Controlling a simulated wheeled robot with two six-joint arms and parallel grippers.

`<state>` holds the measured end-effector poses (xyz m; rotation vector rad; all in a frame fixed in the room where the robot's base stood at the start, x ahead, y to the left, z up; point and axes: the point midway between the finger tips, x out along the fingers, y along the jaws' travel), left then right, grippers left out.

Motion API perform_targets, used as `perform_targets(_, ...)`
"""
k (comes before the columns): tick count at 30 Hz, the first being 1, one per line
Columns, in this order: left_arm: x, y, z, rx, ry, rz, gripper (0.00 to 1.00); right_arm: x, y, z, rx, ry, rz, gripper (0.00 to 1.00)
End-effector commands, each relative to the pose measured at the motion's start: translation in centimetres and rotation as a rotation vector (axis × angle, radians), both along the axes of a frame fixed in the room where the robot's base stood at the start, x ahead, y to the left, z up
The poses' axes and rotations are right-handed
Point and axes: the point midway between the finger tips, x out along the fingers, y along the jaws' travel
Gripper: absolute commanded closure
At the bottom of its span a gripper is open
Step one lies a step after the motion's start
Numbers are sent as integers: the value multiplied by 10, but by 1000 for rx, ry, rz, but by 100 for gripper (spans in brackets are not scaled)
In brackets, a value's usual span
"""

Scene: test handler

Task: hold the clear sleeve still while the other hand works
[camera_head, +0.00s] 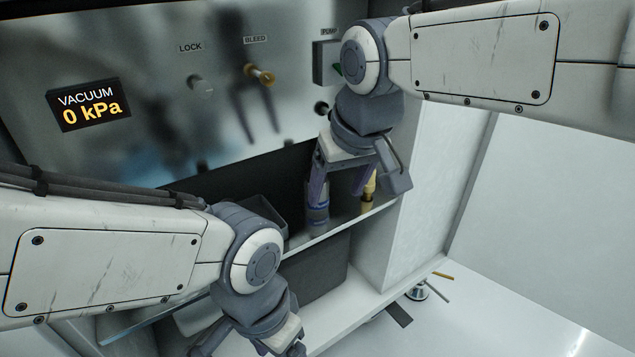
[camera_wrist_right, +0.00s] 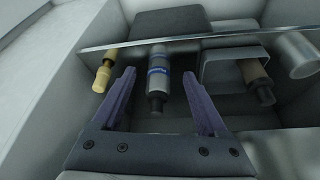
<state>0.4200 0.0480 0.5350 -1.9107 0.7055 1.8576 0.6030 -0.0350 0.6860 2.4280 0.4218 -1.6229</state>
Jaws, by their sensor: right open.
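A grey, blue-banded cylinder (camera_wrist_right: 157,72) stands between the spread purple fingers of my right gripper (camera_wrist_right: 158,78) in the right wrist view. In the head view it (camera_head: 318,212) shows just below the fingers of the right gripper (camera_head: 338,188). It may be the clear sleeve, but I cannot tell that it is transparent. The right gripper is open, and I see no clear contact with the cylinder. My left gripper (camera_head: 250,344) is at the bottom of the head view, away from the cylinder, with its fingertips cut off by the frame.
A brass piece (camera_head: 368,189) stands close beside the right gripper and also shows in the wrist view (camera_wrist_right: 104,72). A dark open bin (camera_head: 262,212) lies left of the cylinder. The panel behind has a vacuum display (camera_head: 89,105) reading 0 kPa and a brass-tipped bleed lever (camera_head: 262,76).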

Motion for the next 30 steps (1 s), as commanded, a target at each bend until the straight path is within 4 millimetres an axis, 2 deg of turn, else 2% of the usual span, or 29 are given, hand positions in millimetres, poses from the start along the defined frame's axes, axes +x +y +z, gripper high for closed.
perform_targets(1,0,0,-4,-1,-1,0,19,11,4,-3,0,2,-1,24)
perform_targets(10,0,0,-17,-1,-1,0,19,67,26,-2,0,1,2,24)
perform_targets(12,0,0,-28,-1,-1,0,19,71,28,-18,0,2,4,24)
perform_targets(18,0,0,-43,-1,-1,0,19,80,31,-39,1,0,4,24)
perform_targets(30,0,0,-45,-1,-1,0,19,83,32,-45,0,0,4,24)
